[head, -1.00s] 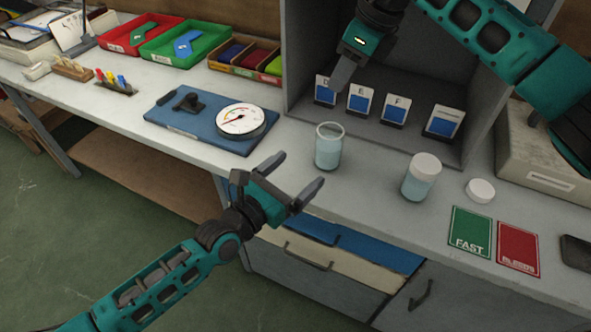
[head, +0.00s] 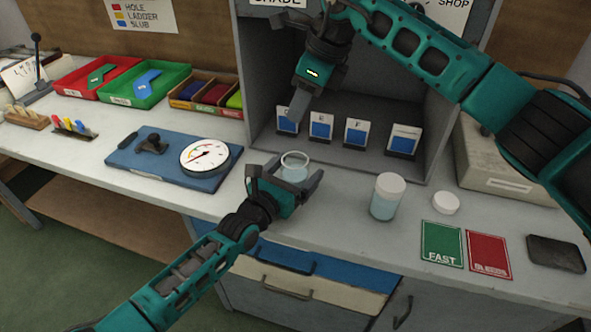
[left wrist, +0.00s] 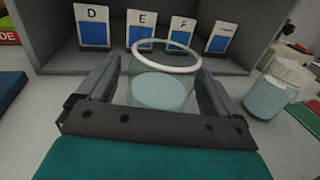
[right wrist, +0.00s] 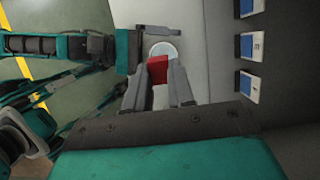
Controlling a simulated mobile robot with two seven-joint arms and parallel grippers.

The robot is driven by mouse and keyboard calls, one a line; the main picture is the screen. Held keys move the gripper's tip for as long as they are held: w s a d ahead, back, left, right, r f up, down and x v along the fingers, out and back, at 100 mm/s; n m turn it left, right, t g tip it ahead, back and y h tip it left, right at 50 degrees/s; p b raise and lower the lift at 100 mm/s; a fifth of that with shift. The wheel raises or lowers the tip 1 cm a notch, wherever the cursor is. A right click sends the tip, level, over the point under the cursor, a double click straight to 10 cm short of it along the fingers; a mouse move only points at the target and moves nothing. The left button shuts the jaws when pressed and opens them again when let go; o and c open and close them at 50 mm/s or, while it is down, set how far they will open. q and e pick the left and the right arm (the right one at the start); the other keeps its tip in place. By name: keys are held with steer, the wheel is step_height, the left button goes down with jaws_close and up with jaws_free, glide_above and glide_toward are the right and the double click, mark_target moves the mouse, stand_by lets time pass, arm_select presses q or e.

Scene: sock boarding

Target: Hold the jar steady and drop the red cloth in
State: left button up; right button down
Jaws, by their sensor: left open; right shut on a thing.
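The open glass jar (head: 295,173) with pale blue liquid stands on the bench below the grey booth. My left gripper (head: 285,181) is open, with its fingers on either side of the jar. In the left wrist view the jar (left wrist: 160,88) stands upright between the fingers, with gaps beside it. My right gripper (head: 298,110) points down above and behind the jar. In the right wrist view it is shut on the red cloth (right wrist: 157,70), and the jar mouth (right wrist: 163,50) shows just beyond. The cloth is hidden in the head view.
A lidded jar (head: 387,198) and a loose white lid (head: 445,203) stand to the right. Green (head: 442,243) and red (head: 488,254) cards lie in front of them. Several blue sample cards stand in the booth (head: 268,140). A blue board (head: 130,160) with a dial gauge (head: 205,157) lies left.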

arm_select(q)
steer(key=c, duration=1.1)
steer(key=shift+c, duration=0.2)
arm_select(e)
step_height(320, 180, down, 8)
stand_by(1.1)
